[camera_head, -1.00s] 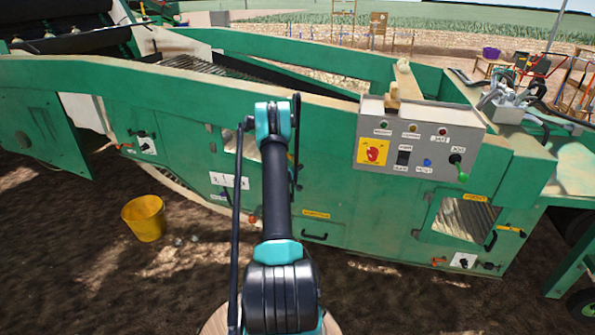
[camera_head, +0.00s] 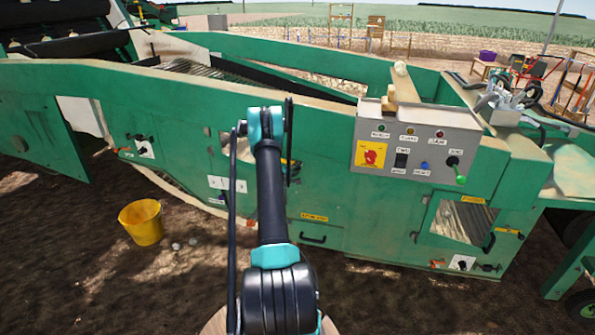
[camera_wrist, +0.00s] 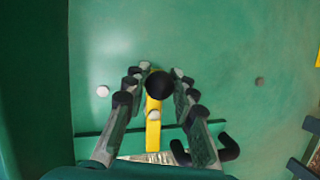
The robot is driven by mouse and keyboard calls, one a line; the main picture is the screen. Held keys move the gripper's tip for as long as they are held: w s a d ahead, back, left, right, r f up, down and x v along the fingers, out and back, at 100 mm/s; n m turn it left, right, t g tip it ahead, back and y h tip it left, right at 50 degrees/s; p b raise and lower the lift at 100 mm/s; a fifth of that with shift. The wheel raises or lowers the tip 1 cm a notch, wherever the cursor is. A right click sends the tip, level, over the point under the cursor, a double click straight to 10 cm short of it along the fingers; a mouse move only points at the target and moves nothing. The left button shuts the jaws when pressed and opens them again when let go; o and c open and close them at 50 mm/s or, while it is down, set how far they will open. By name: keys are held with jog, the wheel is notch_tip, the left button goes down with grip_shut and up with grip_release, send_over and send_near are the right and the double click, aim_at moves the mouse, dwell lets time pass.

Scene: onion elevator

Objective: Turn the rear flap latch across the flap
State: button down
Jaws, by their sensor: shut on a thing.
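In the wrist view, a yellow latch bar (camera_wrist: 153,128) with a round black knob (camera_wrist: 158,85) stands upright in the picture, against a green panel. Its lower end reaches past a dark green horizontal edge (camera_wrist: 95,133). My gripper (camera_wrist: 158,80) has its fingers on both sides of the latch and is shut on it near the knob. A black handle (camera_wrist: 218,153) sits just right of the lower end. In the head view, my arm hides the gripper and most of the latch. A bit of yellow (camera_head: 292,162) shows beside the arm.
The green machine (camera_head: 345,215) fills the middle of the head view. A yellow bucket (camera_head: 141,221) stands on the soil at left. Open soil lies in front.

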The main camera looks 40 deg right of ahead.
jog(key=shift+r+n, duration=0.15)
jog(key=shift+n, duration=0.15)
dwell(0.4)
jog(key=c, duration=1.2)
grip_release()
jog(key=shift+a, duration=0.15)
jog(key=v, duration=0.7)
jog(key=shift+a, duration=0.15)
